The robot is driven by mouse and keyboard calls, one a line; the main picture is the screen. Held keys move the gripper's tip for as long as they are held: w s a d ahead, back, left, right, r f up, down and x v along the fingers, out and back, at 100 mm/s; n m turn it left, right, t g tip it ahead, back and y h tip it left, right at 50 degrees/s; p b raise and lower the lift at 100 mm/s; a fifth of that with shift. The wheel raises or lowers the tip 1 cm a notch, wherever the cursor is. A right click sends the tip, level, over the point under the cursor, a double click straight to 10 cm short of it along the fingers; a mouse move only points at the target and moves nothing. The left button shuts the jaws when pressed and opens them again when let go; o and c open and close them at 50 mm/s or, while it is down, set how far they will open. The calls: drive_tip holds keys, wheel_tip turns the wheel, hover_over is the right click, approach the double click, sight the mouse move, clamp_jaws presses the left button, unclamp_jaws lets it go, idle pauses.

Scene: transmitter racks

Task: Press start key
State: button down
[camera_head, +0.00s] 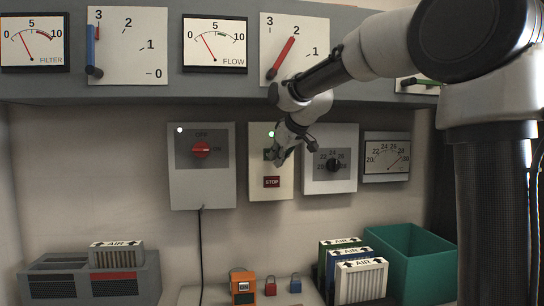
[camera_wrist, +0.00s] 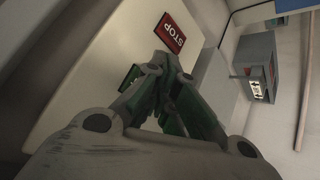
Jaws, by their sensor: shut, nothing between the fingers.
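The start/stop box (camera_head: 286,187) is a pale wall panel with a red STOP key (camera_head: 272,182) low on it and a small lit green lamp (camera_head: 271,134) near its top. A dark green key (camera_head: 267,154) sits above STOP, mostly hidden by my gripper (camera_head: 279,156). My gripper is shut and empty, its tips in front of that green key. In the wrist view the closed fingertips (camera_wrist: 163,64) lie between the red STOP key (camera_wrist: 170,33) and a green key edge (camera_wrist: 131,77). I cannot tell whether they touch the key.
A switch box (camera_head: 202,185) with a red knob is left of the panel; a black-knob box (camera_head: 331,184) and a gauge (camera_head: 386,157) are to its right. A shelf with meters and levers overhangs above. Filters, padlocks and a green bin (camera_head: 411,262) stand below.

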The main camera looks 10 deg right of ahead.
drive_tip(key=shift+s, duration=0.45)
drive_tip(key=s, duration=0.5)
drive_tip(key=shift+a, duration=0.2)
idle(0.5)
